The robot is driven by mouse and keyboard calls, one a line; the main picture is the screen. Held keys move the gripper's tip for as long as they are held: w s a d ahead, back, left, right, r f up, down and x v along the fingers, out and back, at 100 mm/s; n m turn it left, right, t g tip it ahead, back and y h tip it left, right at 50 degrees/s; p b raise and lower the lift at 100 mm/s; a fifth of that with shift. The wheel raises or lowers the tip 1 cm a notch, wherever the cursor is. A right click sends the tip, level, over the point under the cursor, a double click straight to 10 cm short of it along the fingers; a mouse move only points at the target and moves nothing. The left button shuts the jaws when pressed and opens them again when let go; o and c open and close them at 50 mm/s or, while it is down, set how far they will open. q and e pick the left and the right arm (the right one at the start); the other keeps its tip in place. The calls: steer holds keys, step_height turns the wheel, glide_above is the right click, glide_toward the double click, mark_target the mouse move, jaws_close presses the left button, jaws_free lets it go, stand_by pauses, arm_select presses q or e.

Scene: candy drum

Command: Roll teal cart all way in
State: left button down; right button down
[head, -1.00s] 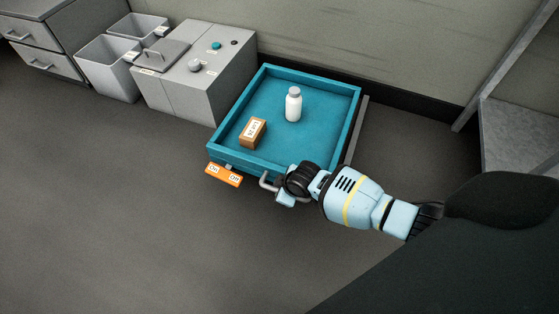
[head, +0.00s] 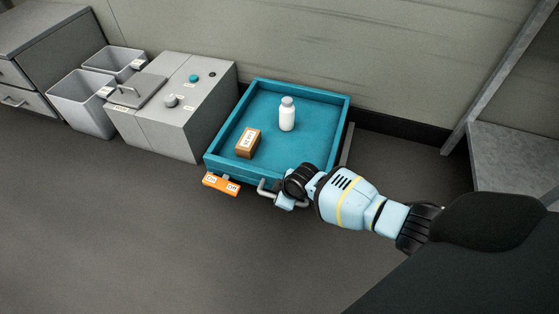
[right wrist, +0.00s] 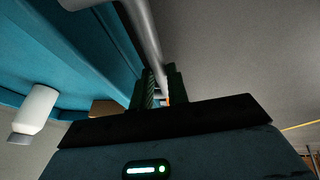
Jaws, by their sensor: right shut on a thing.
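The teal cart (head: 318,128) is a shallow open tray near the back wall, right of the grey box unit. A white bottle (head: 287,115) stands in it, and a brown labelled box (head: 248,143) sits near its front left. The cart's grey handle (head: 264,188) sticks out at the front; in the right wrist view the handle (right wrist: 143,30) runs between the fingers. My right gripper (head: 283,200) is shut on this handle. An orange on/off tag (head: 221,184) hangs at the cart's front left. My left gripper is not in view.
A grey box unit (head: 172,105) with knobs stands close to the cart's left. Two grey bins (head: 82,100) and a drawer cabinet (head: 40,50) are further left. A grey rail (head: 347,145) lies along the cart's right side. The floor in front is clear.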

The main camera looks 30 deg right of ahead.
steer(key=shift+w+d+r, duration=0.1)
steer(key=shift+w+d, duration=0.05)
steer(key=shift+d, duration=0.25)
steer(key=c, duration=1.4)
jaws_free()
steer(key=shift+o, duration=0.2)
steer(key=shift+a, duration=0.1)
steer(key=shift+r, duration=0.2)
steer(key=p+v, duration=0.5)
steer(key=v, duration=0.2)
steer(key=shift+s, duration=0.25)
